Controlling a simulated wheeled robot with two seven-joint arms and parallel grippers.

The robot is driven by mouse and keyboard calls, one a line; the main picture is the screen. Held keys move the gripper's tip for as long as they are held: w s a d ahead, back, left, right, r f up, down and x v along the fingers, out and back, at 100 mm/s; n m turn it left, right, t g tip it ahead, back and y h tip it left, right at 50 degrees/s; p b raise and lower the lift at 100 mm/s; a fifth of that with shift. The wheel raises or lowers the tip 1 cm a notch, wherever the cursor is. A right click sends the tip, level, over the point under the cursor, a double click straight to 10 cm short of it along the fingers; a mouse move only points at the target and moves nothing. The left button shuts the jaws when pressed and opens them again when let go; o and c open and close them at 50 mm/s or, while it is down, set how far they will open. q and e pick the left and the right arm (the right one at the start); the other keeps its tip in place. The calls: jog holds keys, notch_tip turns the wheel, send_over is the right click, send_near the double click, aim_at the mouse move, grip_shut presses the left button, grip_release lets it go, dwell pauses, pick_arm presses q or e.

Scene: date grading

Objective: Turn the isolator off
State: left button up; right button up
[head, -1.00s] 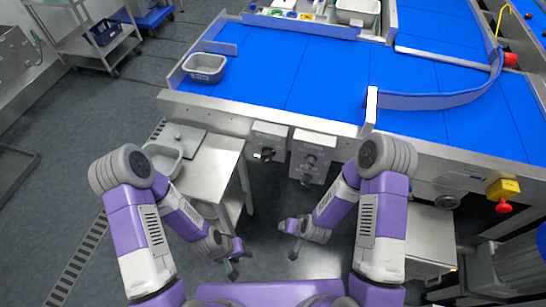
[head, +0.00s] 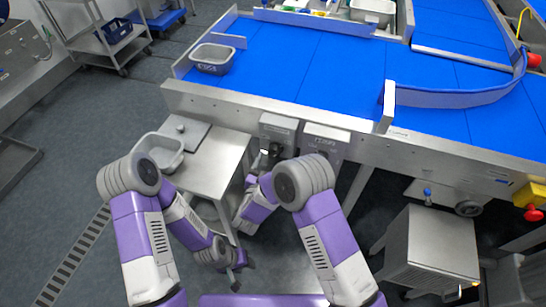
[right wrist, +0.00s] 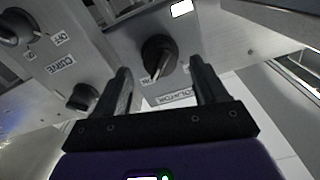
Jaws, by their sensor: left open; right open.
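The isolator is a grey box (head: 279,126) on the front side of the conveyor. In the right wrist view its black rotary knob (right wrist: 158,54) has a pale pointer line slanting down-left, and its label (right wrist: 175,98) is upside down. My right gripper (right wrist: 160,68) is open, with one finger on each side of the knob in the picture; I cannot tell whether they touch it. In the head view the right gripper (head: 264,158) is near the box, partly hidden by my arm. My left gripper (head: 238,272) is low, left of my right arm, apart from the box.
A second control box (head: 325,137), labelled CURVE in the wrist view (right wrist: 60,66), stands right beside the isolator with its own knobs (right wrist: 82,97). A steel side table (head: 212,160) with a grey tub (head: 160,150) is left. A red emergency button (head: 533,214) is far right.

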aim_at(272, 156)
jog(key=shift+b+x, duration=0.35)
jog(key=shift+x, duration=1.5)
jog(key=c, duration=1.1)
jog(key=shift+o, duration=0.2)
